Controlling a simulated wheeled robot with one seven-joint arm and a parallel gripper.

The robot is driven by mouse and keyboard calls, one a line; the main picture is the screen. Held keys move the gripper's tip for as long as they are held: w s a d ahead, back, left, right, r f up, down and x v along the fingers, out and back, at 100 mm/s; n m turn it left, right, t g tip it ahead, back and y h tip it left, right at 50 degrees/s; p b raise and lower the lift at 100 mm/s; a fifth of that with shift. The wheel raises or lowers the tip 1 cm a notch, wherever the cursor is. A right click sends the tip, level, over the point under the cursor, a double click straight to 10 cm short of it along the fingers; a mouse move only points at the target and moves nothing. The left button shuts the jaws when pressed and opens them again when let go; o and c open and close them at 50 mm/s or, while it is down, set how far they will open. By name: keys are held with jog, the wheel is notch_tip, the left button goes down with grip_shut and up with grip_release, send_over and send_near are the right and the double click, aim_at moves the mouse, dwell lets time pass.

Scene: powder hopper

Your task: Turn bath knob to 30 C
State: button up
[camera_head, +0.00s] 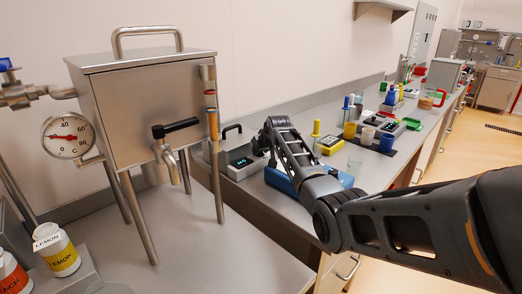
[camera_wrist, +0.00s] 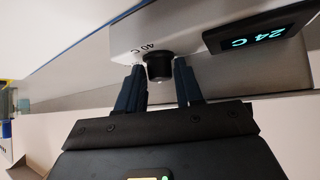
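The bath's control box (camera_head: 241,162) is a light box with a dark, lit display, left of my arm's end in the head view. In the wrist view, the display (camera_wrist: 262,34) appears rotated and reads 24 C. The black round bath knob (camera_wrist: 158,68) sits on the box's pale face, close to a printed 40 C mark. My gripper (camera_wrist: 159,70) is open, with one dark blue finger on each side of the knob. I cannot tell whether either finger touches it. In the head view, my arm hides the knob and most of the gripper.
A steel hopper (camera_head: 150,95) on legs, with a dial gauge (camera_head: 68,136) and tap, stands left. Lemon bottle (camera_head: 57,249) is at lower left.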

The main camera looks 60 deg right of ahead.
jog(key=o, duration=0.3)
dwell(0.4)
